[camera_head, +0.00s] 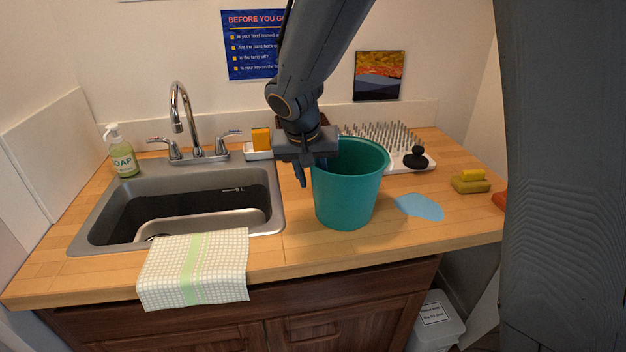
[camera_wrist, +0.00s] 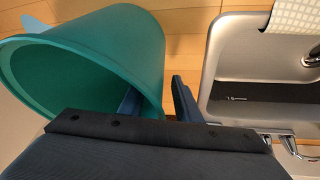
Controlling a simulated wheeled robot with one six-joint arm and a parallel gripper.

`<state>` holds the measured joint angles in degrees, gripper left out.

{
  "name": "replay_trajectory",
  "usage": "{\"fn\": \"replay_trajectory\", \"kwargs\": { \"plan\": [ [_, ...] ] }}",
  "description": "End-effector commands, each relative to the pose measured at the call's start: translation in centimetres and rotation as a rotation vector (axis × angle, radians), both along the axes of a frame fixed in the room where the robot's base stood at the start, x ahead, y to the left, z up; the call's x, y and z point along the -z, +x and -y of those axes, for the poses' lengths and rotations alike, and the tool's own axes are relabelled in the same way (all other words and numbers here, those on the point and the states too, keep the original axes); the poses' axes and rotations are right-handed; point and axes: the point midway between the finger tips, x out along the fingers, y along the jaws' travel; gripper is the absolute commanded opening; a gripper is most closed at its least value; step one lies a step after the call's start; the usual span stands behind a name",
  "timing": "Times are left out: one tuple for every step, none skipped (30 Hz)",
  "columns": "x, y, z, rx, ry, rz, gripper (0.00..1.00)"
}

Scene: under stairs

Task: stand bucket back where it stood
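The teal bucket (camera_head: 347,198) stands upright on the wooden counter, just right of the sink, and looks empty where its inside shows. It also shows in the wrist view (camera_wrist: 135,50). My gripper (camera_head: 312,178) points down at the bucket's left rim. In the wrist view, my gripper (camera_wrist: 158,98) has one finger inside the bucket and one outside. A gap shows between the outer finger and the wall, so it is open around the rim. The bucket's far base is hidden.
A light blue patch (camera_head: 420,206) lies right of the bucket. Behind are a spiked white rack (camera_head: 385,135) and a black knobbed object (camera_head: 416,158). A yellow-topped sponge (camera_head: 471,182) lies farther right. The sink (camera_head: 180,205), a towel (camera_head: 196,268) and a soap bottle (camera_head: 122,155) are left.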

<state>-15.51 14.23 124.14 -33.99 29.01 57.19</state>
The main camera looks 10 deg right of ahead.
Motion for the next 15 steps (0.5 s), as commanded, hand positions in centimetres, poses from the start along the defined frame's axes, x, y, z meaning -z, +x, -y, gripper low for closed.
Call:
{"fn": "replay_trajectory", "kwargs": {
  "plan": [
    [-0.7,-0.2,-0.2,0.0,0.001,0.003,0.3],
    [-1.1,-0.3,-0.3,0.0,0.002,0.005,0.3],
    [-1.7,-0.6,-0.4,-0.001,0.002,0.005,0.3],
    [-2.3,-0.7,-0.5,0.0,0.002,0.005,0.3],
    [-2.8,-0.9,-0.6,0.0,0.002,0.006,0.3],
    [-3.5,-1.2,-0.8,-0.001,0.003,0.006,0.3],
    [-4.0,-1.4,-0.9,-0.001,0.003,0.005,0.3],
    [-4.6,-1.6,-1.0,-0.001,0.002,0.006,0.3],
    [-5.3,-1.9,-1.1,0.0,0.002,0.005,0.3],
    [-5.8,-2.1,-1.2,-0.001,0.003,0.005,0.3],
    [-6.3,-2.3,-1.3,-0.001,0.003,0.005,0.3],
    [-7.0,-2.5,-1.5,-0.001,0.002,0.005,0.3],
    [-7.4,-2.7,-1.6,-0.001,0.002,0.004,0.3],
    [-7.8,-2.9,-1.7,0.0,0.003,0.003,0.3],
    [-8.3,-3.1,-1.8,-0.002,0.003,0.004,0.3]
  ]
}}
